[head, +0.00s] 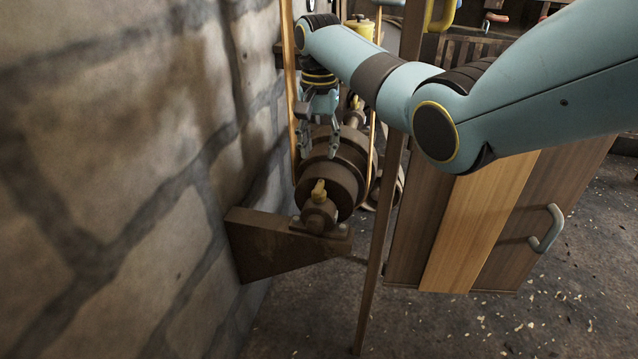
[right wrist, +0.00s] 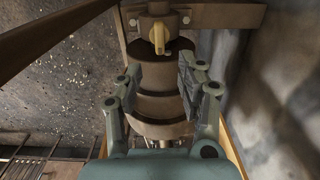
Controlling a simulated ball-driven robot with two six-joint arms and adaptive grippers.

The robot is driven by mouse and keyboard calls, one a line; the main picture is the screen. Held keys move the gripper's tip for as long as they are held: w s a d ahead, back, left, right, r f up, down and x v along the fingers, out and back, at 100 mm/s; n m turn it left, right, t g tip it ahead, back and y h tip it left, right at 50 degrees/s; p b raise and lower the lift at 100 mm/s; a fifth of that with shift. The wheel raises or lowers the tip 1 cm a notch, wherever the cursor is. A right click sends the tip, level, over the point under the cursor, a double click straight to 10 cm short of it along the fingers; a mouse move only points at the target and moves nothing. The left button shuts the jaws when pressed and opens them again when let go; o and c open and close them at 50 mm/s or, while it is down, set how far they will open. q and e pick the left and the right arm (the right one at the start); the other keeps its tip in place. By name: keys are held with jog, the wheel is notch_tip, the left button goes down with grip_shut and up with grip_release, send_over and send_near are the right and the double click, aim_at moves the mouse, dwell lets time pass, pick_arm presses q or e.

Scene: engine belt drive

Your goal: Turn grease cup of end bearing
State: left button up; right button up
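The brass-yellow grease cup (head: 319,189) stands on top of the end bearing (head: 319,214), on the near end of the shaft. In the right wrist view the cup (right wrist: 158,36) shows beyond the fingertips, in front of the bearing. My right gripper (head: 320,150) is above the stepped pulley (head: 330,183), behind the cup in the head view. My left gripper is not in view.
A rusty wall bracket (head: 265,243) carries the bearing beside the stone wall (head: 120,180). Belts run upward at the pulleys. A thin upright post (head: 375,255) and a wooden cabinet (head: 470,225) with a grey handle (head: 547,230) stand to the right. The floor below is open.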

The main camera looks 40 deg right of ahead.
aim_at(319, 185)
notch_tip(319, 185, down, 10)
jog(key=b, duration=0.3)
jog(key=shift+s+r, duration=0.1)
jog(key=shift+r, duration=0.05)
grip_shut()
